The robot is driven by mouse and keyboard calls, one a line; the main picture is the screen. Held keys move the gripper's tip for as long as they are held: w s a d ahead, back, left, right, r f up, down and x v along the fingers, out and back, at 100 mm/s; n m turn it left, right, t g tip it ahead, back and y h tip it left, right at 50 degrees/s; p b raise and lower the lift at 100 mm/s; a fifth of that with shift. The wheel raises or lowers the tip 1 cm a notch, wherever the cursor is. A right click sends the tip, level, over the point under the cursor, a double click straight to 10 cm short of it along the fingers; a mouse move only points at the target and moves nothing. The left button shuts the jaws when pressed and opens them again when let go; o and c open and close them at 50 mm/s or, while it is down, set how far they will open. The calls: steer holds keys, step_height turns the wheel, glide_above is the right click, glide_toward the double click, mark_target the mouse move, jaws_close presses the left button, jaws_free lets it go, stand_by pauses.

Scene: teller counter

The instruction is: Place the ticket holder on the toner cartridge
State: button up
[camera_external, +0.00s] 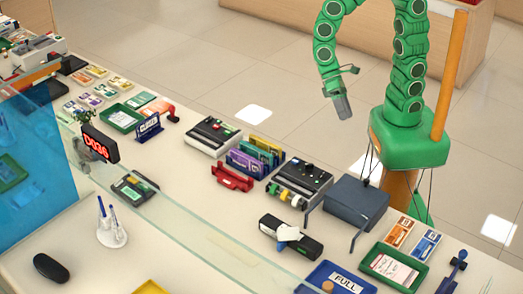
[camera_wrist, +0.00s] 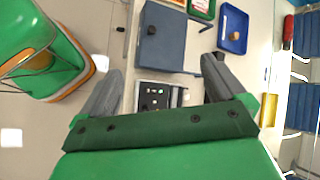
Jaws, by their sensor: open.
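A long black block with a white tag (camera_external: 290,237), which looks like the toner cartridge, lies on the counter left of the blue-grey box. A low red slotted holder (camera_external: 232,177), possibly the ticket holder, stands in front of the purple rack; I cannot tell for sure which item is the ticket holder. My gripper (camera_external: 342,106) hangs high at the counter's back edge, away from both. In the wrist view my gripper (camera_wrist: 161,67) is open, its grey fingers wide apart with nothing between them. Neither the black block nor the red holder shows clearly there.
The blue-grey box (camera_external: 356,204) also shows in the wrist view (camera_wrist: 165,45). Black control panels (camera_external: 301,182) and a purple rack (camera_external: 247,163) stand close by. A blue tray (camera_external: 312,276) and green tray (camera_external: 379,279) lie right. A glass screen runs along the front.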

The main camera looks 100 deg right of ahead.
steer(key=s+d+n+h, duration=0.2)
steer(key=s+d, duration=0.6)
steer(key=d, duration=0.4)
steer(key=s+d+r+n+t+h, duration=0.1)
steer(key=s+d+n+h, duration=0.1)
steer(key=s+d+h, duration=0.3)
steer(key=s+d, duration=0.3)
steer(key=d, duration=0.4)
steer(key=shift+s+d+r+t+h, duration=0.15)
steer(key=shift+s+d+t+h, duration=0.05)
steer(key=shift+d+t+h, duration=0.15)
